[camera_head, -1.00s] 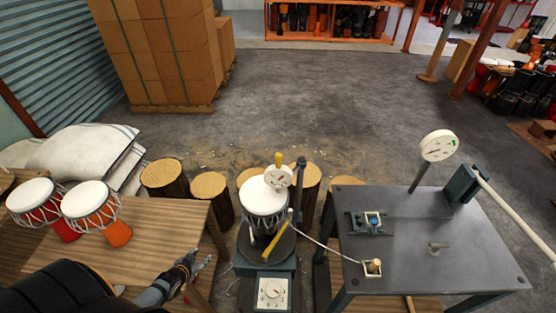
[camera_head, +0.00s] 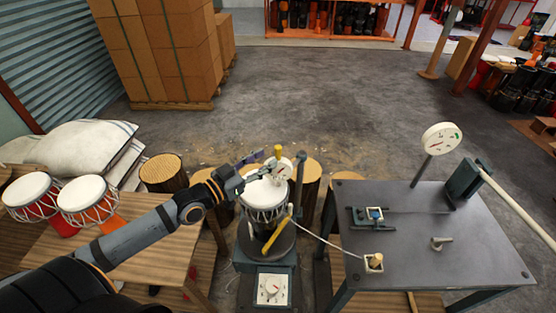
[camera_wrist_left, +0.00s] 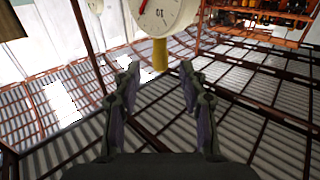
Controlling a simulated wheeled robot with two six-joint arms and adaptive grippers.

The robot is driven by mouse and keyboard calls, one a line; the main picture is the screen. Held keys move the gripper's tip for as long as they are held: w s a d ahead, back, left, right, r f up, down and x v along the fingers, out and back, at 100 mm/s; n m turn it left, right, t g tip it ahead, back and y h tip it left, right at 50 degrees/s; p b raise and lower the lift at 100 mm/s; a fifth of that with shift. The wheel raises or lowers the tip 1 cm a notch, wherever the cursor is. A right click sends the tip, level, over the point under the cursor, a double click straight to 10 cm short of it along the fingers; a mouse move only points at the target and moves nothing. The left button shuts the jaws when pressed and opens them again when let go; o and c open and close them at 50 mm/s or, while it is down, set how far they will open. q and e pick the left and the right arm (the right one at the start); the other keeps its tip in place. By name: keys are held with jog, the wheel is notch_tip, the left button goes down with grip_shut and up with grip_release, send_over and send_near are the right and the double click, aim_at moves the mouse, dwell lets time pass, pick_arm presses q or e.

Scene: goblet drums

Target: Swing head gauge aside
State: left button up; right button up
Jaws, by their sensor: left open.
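The head gauge (camera_head: 283,172) is a white round dial with a yellow handle (camera_head: 278,151) on top. It sits over the white head of a goblet drum (camera_head: 262,195), beside a dark post (camera_head: 299,180). My left gripper (camera_head: 252,165) is open just left of the gauge. In the left wrist view, the gauge dial (camera_wrist_left: 162,14) is cut off by the top edge. Its yellow handle (camera_wrist_left: 160,54) lies in line with the gap between my open fingers (camera_wrist_left: 160,75), with no visible grip on it. My right gripper is not in view.
The drum stand has a yellow lever (camera_head: 277,237) in front and a lower dial (camera_head: 270,288). A grey metal table (camera_head: 440,222) with another gauge (camera_head: 441,139) stands right. Two red-and-white drums (camera_head: 88,200) are on the wooden table (camera_head: 150,250) at left.

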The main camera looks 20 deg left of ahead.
aim_at(278, 151)
pick_arm(q)
jog(key=b+x, duration=0.2)
jog(key=x, duration=0.2)
jog(key=shift+w+f, duration=0.15)
jog(key=shift+w, duration=0.2)
jog(key=shift+b+x, duration=0.35)
jog(key=shift+x, duration=0.4)
jog(key=shift+d, duration=0.15)
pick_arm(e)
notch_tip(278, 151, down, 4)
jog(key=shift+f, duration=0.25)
pick_arm(q)
grip_shut()
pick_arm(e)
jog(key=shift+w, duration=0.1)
